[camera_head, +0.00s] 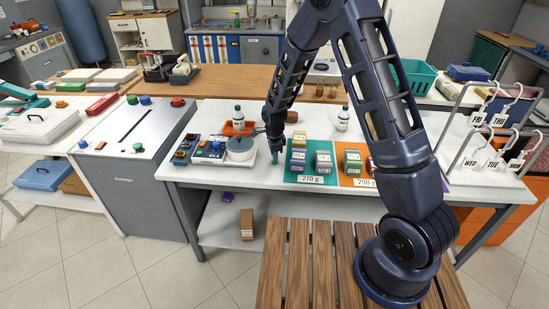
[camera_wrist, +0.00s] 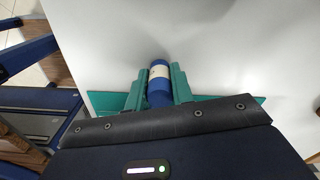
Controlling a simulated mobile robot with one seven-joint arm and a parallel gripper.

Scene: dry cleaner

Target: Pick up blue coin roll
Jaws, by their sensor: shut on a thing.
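The blue coin roll (camera_wrist: 160,92) has a pale band near its far end. In the wrist view it sits between the two green fingers of my gripper (camera_wrist: 161,76), which press on it from both sides. In the head view my gripper (camera_head: 276,157) points down at the white table, just left of the green mat. The roll cannot be made out there, and I cannot tell whether it touches the table.
The green mat (camera_head: 293,177) bears several small boxes; an orange mat (camera_head: 347,182) lies to its right. White bottles (camera_head: 343,120) and a hook rack (camera_head: 497,130) stand on the table.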

